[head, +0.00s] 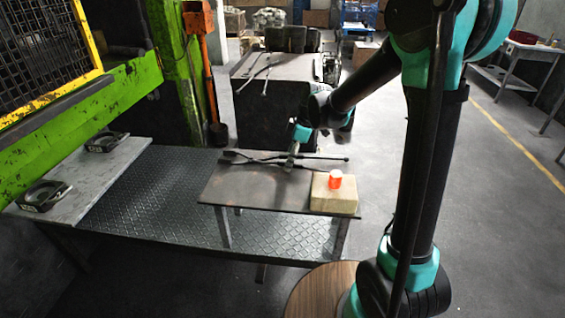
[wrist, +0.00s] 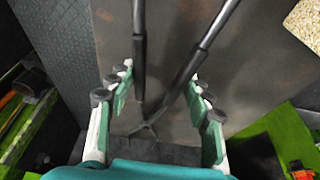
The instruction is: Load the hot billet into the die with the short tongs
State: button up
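The hot billet (head: 335,180) is a small glowing orange-red cylinder, upright on a tan block at the right end of a small dark table (head: 260,187). Dark metal tongs (head: 262,157) lie along that table's back edge, partly hidden by my gripper (head: 291,160). In the wrist view, the tongs (wrist: 139,60) have two arms that spread toward the top and meet between my fingers. My gripper (wrist: 157,90) is open, with its fingers on either side of the tongs; I cannot tell whether they touch. Two dark die-like pieces (head: 43,196) (head: 106,141) rest on the grey bench at left.
The tan block (head: 333,201) also shows in the wrist view (wrist: 303,22). The green press frame (head: 75,105) with a yellow-edged mesh guard stands at left. Behind is a dark table (head: 275,85) with more long tools. Open floor (head: 480,190) lies to the right.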

grip_shut()
notch_tip(320, 180, up, 10)
dwell(1.1)
